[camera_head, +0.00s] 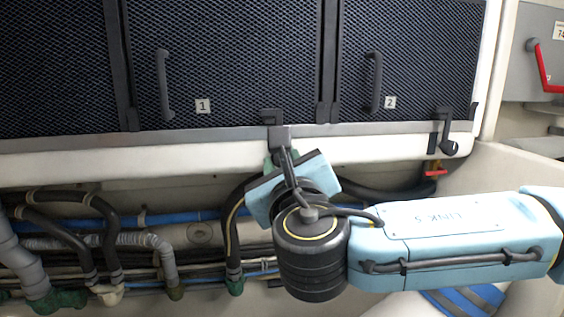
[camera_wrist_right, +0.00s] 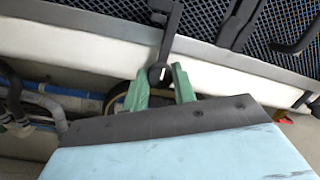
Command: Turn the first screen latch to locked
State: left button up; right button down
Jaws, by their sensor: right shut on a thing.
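The first screen (camera_head: 215,65) is a dark mesh panel labelled 1. Its dark grey latch (camera_head: 278,132) sits at the panel's lower right corner, and its lever hangs down over the pale sill. In the right wrist view the latch lever (camera_wrist_right: 170,38) runs down to a rounded end between my green fingertips. My right gripper (camera_wrist_right: 160,78) is shut on that lower end. In the head view the wrist largely hides my right gripper (camera_head: 280,160), just below the latch. My left gripper is not in view.
The second screen (camera_head: 420,60) has its own latch (camera_head: 445,135) at the lower right. Screen handles (camera_head: 163,85) stick out from the panels. Hoses and pipes (camera_head: 110,245) run below the sill. A red lever (camera_head: 543,68) is at the far right.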

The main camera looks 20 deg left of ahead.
jog(key=c, duration=1.1)
grip_release()
jog(key=shift+c, duration=0.2)
jog(key=shift+s+d, duration=0.1)
jog(key=shift+s, duration=0.05)
jog(key=b+v, duration=0.4)
jog(key=v, duration=0.9)
jog(key=shift+s+f, duration=0.1)
jog(key=shift+f, duration=0.05)
